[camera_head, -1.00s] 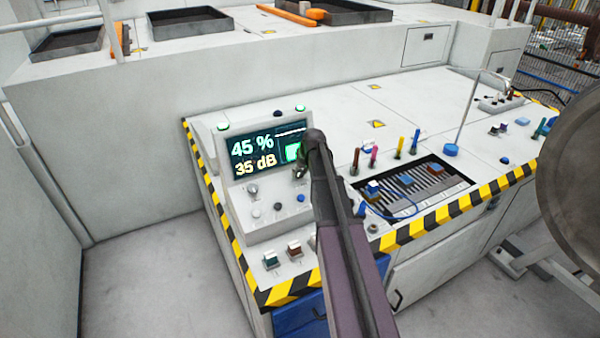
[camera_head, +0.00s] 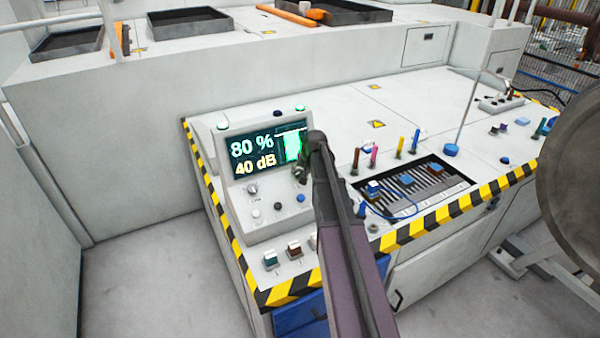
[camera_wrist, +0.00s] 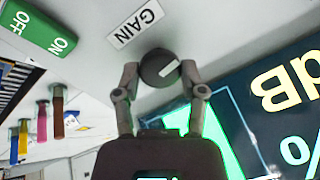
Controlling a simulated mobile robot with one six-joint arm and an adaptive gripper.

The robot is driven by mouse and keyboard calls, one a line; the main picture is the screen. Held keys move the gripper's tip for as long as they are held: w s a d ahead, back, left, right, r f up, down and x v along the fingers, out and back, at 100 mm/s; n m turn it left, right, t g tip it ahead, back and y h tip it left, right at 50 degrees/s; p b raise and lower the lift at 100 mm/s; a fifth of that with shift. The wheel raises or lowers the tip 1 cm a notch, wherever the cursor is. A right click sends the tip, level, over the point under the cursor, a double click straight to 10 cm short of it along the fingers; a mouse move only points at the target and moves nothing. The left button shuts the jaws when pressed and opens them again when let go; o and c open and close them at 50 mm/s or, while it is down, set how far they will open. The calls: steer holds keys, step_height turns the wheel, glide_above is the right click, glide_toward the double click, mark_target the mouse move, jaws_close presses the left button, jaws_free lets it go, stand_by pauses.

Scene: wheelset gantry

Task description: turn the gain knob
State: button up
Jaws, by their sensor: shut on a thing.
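The gain knob (camera_wrist: 160,68) is a dark round knob with a white pointer mark, beside a white label reading GAIN (camera_wrist: 136,24) in the wrist view. My gripper (camera_wrist: 158,76) has one finger on each side of the knob and is shut on it. In the head view, my gripper (camera_head: 301,172) is at the right side of the console, and my arm hides the knob. The console display (camera_head: 255,154) reads 80 % and 40 dB, with a tall green bar at its right. The display (camera_wrist: 275,110) also shows upside down in the wrist view.
A green ON/OFF switch (camera_wrist: 40,30) is close to the knob. Another knob (camera_head: 252,189) and small buttons are on the console's left. Several coloured pens (camera_head: 400,146) stand on the bench right of my arm. A striped yellow-black edge (camera_head: 440,215) borders the bench.

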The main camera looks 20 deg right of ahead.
steer(key=shift+a, duration=0.1)
steer(key=o, duration=1.1)
steer(key=shift+n, duration=0.4)
